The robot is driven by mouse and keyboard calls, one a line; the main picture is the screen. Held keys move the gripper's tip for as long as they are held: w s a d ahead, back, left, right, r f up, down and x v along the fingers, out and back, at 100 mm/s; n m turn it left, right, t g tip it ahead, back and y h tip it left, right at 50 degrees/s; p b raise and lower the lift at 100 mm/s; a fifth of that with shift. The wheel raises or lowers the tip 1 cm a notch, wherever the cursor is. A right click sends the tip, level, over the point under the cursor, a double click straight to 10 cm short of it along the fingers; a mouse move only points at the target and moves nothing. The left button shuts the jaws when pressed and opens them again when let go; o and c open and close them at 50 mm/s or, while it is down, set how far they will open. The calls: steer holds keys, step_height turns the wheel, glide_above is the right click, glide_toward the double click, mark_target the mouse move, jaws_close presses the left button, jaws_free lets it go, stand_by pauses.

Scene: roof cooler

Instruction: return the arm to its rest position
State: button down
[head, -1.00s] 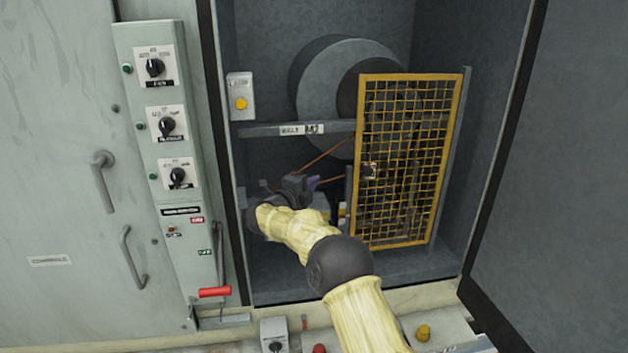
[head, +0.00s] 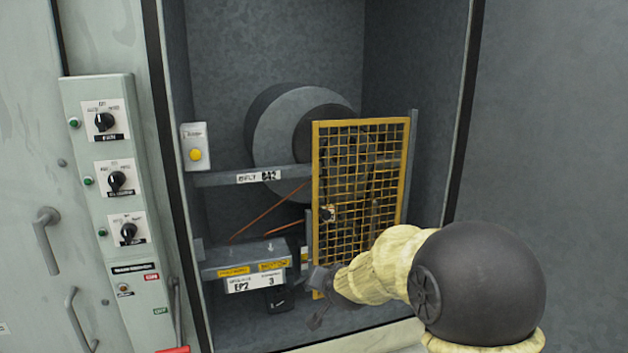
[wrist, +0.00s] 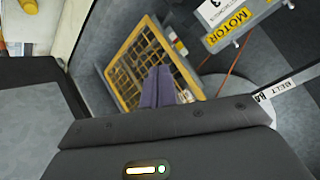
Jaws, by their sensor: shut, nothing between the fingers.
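My gripper (head: 318,310) is low in the head view, at the front of the open cabinet bay, just below the lower left corner of the yellow mesh guard (head: 360,190). My cream-sleeved arm reaches to it from the right. In the wrist view my gripper's purple fingers (wrist: 158,88) are together with nothing between them. The mesh guard (wrist: 140,55) appears behind them, and I cannot tell how far the fingers are from it.
The motor shelf (head: 245,258) carries labels and stands left of the guard. A drive belt (head: 268,212) runs up toward the large pulley. A control panel (head: 108,180) with knobs is at the left. The dark panel (head: 560,120) on the right is bare.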

steer(key=s+d+f+n+g, duration=0.1)
steer(key=s+d, duration=0.3)
steer(key=s, duration=0.5)
steer(key=s+d+f+n+g+h, duration=0.1)
steer(key=s+d+f+g, duration=0.3)
steer(key=s, duration=0.5)
steer(key=s+d+f+n+g+h, duration=0.1)
steer(key=s+d+f+g, duration=0.1)
steer(key=s, duration=0.6)
steer(key=shift+s+d+f+n+g, duration=0.4)
steer(key=shift+d+f, duration=0.25)
steer(key=shift+d, duration=0.4)
